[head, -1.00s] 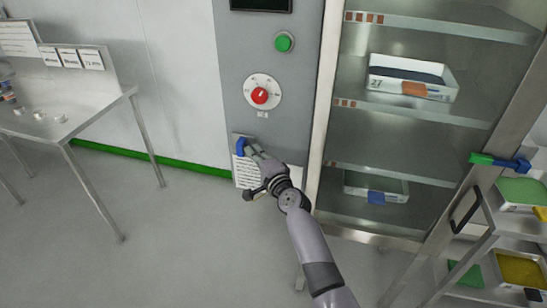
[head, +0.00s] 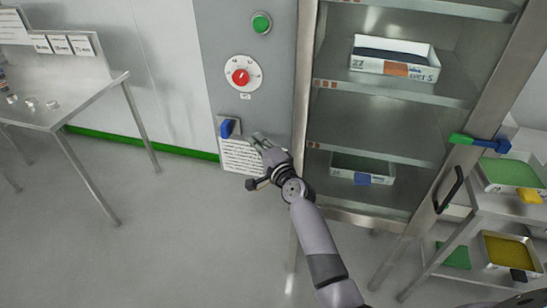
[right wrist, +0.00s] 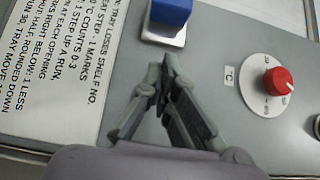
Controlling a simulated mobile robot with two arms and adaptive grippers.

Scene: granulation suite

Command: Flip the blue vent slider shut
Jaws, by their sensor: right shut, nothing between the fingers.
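The blue vent slider (head: 226,129) sits on a small pale plate on the grey cabinet panel, at the top left of a printed notice. In the right wrist view the slider (right wrist: 168,11) shows at the top edge, partly cut off. My right gripper (head: 258,139) is shut and empty, to the right of the slider and apart from it. In the right wrist view its fingertips (right wrist: 163,66) meet below the slider, with a gap between. I cannot tell which end of its travel the slider is at. My left gripper is not in view.
A red knob (head: 240,77) and a green button (head: 261,23) are above on the panel. The printed notice (head: 241,157) is below the slider. The open cabinet with trays (head: 393,66) is at right, its door handle (head: 449,190) sticking out. A steel table (head: 60,108) stands left.

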